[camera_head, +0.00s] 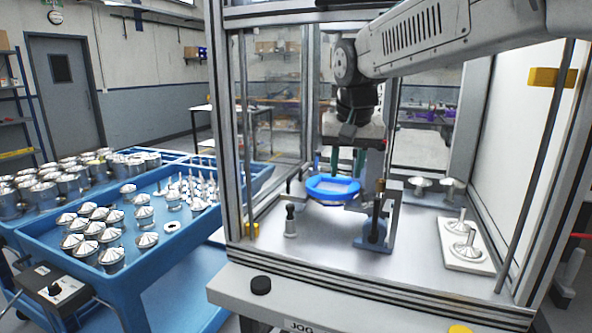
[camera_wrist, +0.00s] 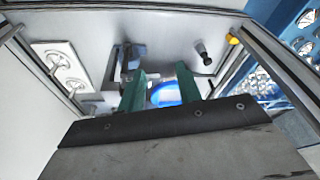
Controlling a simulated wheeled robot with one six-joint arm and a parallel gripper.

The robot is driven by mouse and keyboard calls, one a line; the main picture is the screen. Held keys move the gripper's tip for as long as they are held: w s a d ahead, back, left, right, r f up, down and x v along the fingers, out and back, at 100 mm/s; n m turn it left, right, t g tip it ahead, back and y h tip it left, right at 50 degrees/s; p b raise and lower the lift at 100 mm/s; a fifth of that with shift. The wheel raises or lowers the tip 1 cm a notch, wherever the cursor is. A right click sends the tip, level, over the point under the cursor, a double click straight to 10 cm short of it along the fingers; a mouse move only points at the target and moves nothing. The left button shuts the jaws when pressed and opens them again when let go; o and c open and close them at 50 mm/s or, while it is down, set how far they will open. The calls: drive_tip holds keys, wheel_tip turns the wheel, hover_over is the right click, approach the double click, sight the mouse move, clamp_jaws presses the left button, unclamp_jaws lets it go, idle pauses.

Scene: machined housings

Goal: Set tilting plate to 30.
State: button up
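The tilting plate (camera_head: 333,188) is a round blue dish with a raised rim, held in a metal stand inside the machine enclosure. It looks close to level in the head view; its exact angle cannot be told. My gripper (camera_head: 346,163) is just above and behind the plate, fingers pointing down. In the wrist view, the two green fingers of my gripper (camera_wrist: 159,74) are apart with nothing held between them. Part of the blue plate (camera_wrist: 166,94) shows between them, its rest hidden by the fingers and gripper body. Contact with the plate cannot be told.
A post with a blue foot (camera_head: 374,236) stands right of the plate. A small dark-topped peg (camera_head: 290,222) stands at front left. A white block with metal parts (camera_head: 466,246) lies at right. Enclosure frame posts surround the space. A blue tray table (camera_head: 190,232) with metal parts stands outside left.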

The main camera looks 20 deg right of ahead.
drive_tip(key=w+a+m, duration=0.1)
drive_tip(key=w, duration=1.1)
drive_tip(key=m+t, duration=0.2)
drive_tip(key=m, duration=0.1)
approach(294, 175)
drive_tip(key=w, duration=0.1)
drive_tip(key=x, duration=0.6)
drive_tip(key=shift+w+f, duration=0.45)
drive_tip(key=shift+f, duration=0.25)
drive_tip(key=shift+c, duration=0.2)
clamp_jaws()
